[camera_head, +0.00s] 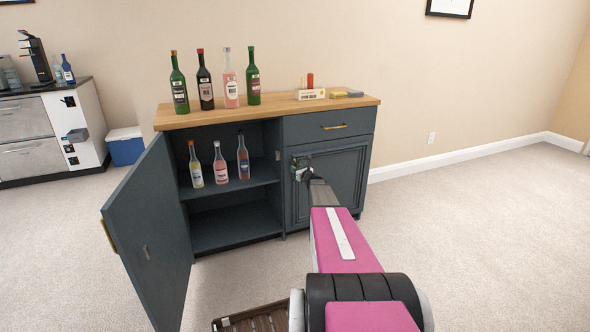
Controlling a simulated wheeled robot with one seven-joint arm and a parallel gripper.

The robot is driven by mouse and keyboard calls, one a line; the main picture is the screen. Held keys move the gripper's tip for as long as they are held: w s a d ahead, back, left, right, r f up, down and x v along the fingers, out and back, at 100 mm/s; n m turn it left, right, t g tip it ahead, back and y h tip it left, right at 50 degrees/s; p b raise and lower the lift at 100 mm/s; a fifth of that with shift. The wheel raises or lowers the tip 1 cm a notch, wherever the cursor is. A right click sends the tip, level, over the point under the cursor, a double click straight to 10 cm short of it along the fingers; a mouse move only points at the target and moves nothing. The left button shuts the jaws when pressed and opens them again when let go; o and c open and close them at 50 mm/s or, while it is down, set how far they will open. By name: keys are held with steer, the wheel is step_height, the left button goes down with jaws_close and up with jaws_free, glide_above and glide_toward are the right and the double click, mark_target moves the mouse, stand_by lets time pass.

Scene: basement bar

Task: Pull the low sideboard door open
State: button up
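The low sideboard (290,208) is dark blue-grey with a wooden top (220,117). Its left door (150,230) stands wide open toward me, showing shelves inside. A brass handle (108,236) is on that door's outer edge. The right door (345,180) is shut, below a shut drawer (330,126) with a brass pull. My gripper (299,166) is at the upper left of the right door, near its left edge. It hides any handle there. It is small in the view, and I cannot tell whether its fingers are closed or touching the door.
Several bottles (231,80) stand on the top, beside small boxes (310,94). Three bottles (220,164) stand on the inner shelf. A brown slatted crate (255,320) is on the floor at the bottom. Carpet (480,230) to the right is clear. A blue cooler (126,148) stands behind left.

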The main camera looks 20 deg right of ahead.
steer(key=shift+x, duration=0.8)
